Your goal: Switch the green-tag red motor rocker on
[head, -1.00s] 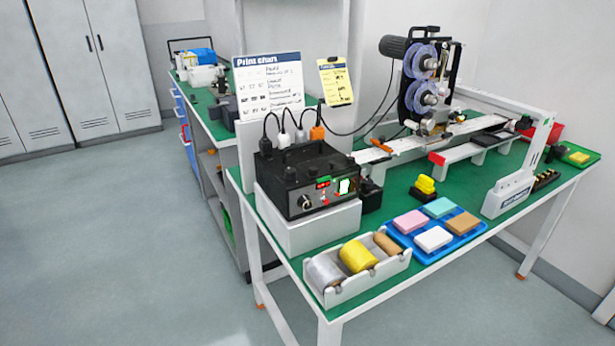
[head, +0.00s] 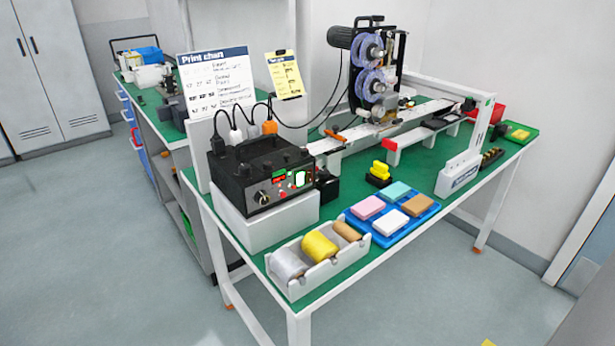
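A black control box (head: 260,174) stands on a white block on the green-topped table. Its front panel carries a round knob (head: 262,197), a small red display, small red and green parts and a bright white-green patch (head: 300,179). A red part (head: 283,194) sits near the middle of the panel. The panel is too small to tell which part is the green-tag motor rocker or how it is set. My gripper is not in view.
A printing machine (head: 376,75) stands behind on a rail. Floor in front is clear.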

